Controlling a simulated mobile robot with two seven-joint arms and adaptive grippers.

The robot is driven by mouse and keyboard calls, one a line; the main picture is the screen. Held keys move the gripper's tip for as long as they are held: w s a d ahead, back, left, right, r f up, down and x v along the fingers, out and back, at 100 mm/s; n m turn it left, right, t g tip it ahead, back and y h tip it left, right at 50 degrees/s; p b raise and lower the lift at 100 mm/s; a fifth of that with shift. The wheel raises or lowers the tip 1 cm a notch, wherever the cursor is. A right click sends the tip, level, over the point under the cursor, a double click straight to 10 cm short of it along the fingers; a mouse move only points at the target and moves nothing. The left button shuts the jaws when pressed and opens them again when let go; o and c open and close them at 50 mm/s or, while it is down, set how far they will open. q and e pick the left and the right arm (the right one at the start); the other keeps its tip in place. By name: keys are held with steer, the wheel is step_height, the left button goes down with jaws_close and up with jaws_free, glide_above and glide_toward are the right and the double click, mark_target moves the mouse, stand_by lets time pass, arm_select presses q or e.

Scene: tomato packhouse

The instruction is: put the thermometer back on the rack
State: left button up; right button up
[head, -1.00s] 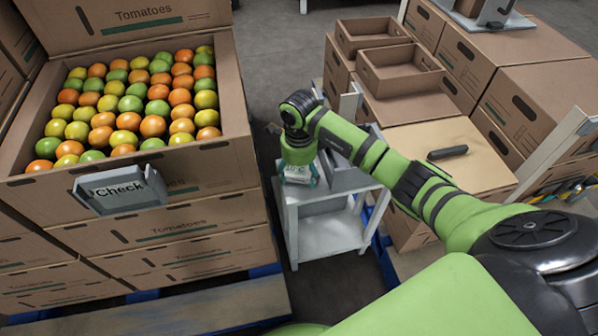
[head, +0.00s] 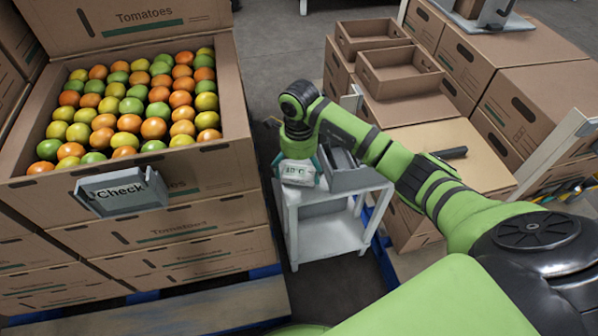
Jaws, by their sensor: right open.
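The thermometer (head: 297,173) is a small white device with a lit temperature display. It is at the left front of a small grey metal stand (head: 328,196) in the head view. A grey open-topped holder (head: 352,179), perhaps the rack, is just to its right. My right gripper (head: 298,160) points down, open, with teal fingertips either side of and slightly behind the thermometer's top. The gripper's body hides what is behind the thermometer, and I cannot tell whether the fingertips touch it. My left gripper is out of view.
A large carton of tomatoes (head: 235,178) with a grey "Check" tray (head: 120,192) on its front stands close on the left. Grey floor shows behind.

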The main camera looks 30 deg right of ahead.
mark_target(299, 175)
step_height(299, 175, up, 9)
steer(key=shift+r, duration=0.2)
